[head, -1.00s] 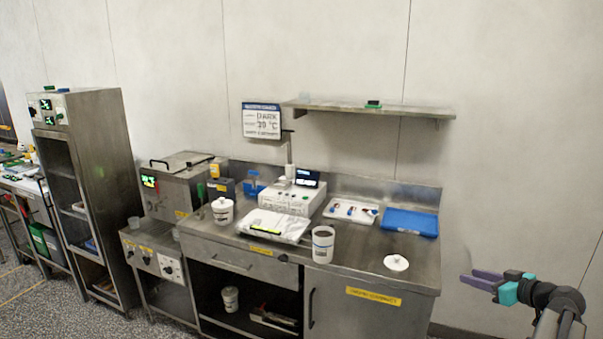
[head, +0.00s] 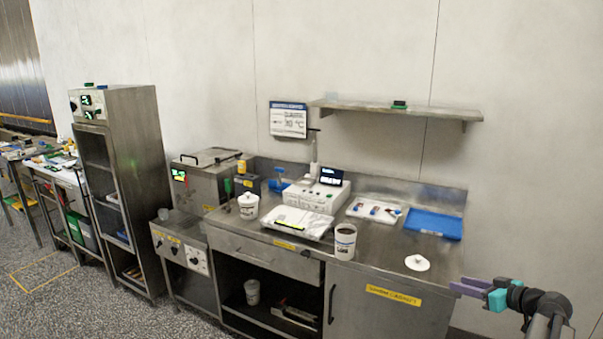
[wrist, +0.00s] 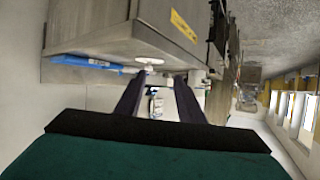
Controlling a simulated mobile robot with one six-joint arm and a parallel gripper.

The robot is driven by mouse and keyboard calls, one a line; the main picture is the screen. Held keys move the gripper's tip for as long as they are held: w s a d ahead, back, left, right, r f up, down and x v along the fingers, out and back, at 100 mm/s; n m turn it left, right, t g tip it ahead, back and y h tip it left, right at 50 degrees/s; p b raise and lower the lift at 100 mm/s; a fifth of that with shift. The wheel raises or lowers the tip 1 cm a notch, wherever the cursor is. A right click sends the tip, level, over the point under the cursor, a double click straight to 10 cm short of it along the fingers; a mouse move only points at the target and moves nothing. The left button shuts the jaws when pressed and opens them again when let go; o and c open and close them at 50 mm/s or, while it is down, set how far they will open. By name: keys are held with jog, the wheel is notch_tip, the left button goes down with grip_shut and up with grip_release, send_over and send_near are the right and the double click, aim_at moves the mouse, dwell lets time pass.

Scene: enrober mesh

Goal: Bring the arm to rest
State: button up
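My gripper (head: 466,286) is at the lower right of the head view, beside the right end of the steel counter, with its purple fingers pointing left. In the wrist view my gripper (wrist: 160,80) shows two dark fingers standing apart, with nothing held between them. The counter and a white lid show beyond the fingertips there. My arm (head: 542,305) reaches in from the lower right corner of the head view.
The steel counter (head: 390,262) carries a white lid (head: 417,263), a white tub (head: 345,242), a blue tray (head: 433,223) and a white instrument (head: 316,196). A wall shelf (head: 450,113) hangs above. The wall side right of the counter looks clear.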

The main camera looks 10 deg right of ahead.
jog(key=w+a+f+n+g+y, duration=0.15)
jog(key=w+a+f, duration=0.25)
jog(key=a+f, duration=0.5)
jog(key=w+a+f+n+g+y, duration=0.1)
jog(key=w+a+f+g+y, duration=0.25)
jog(key=a, duration=0.95)
jog(key=s+a+f+n+g, duration=0.1)
jog(key=s+a+f+g, duration=0.15)
jog(key=a+f, duration=0.75)
jog(key=s+a+f+n+g, duration=0.15)
jog(key=s+a+f, duration=0.25)
jog(key=a+f, duration=0.5)
jog(key=s+a+f+g+h, duration=0.1)
jog(key=s+a+f+g, duration=0.3)
jog(key=s+a+f, duration=0.4)
jog(key=s+a+f+g+h, duration=0.1)
jog(key=s+a+f+g, duration=0.25)
jog(key=s+a, duration=0.55)
jog(key=s+d+f+m+g+h, duration=0.1)
jog(key=s+d+f+m+h, duration=0.1)
jog(key=s+d, duration=0.3)
jog(key=s+d+f+m+g+h, duration=0.1)
jog(key=s+d+m+h, duration=0.3)
jog(key=s, duration=0.5)
jog(key=shift+d+f+m, duration=0.5)
jog(key=shift+d+f, duration=0.05)
jog(key=shift+d, duration=0.1)
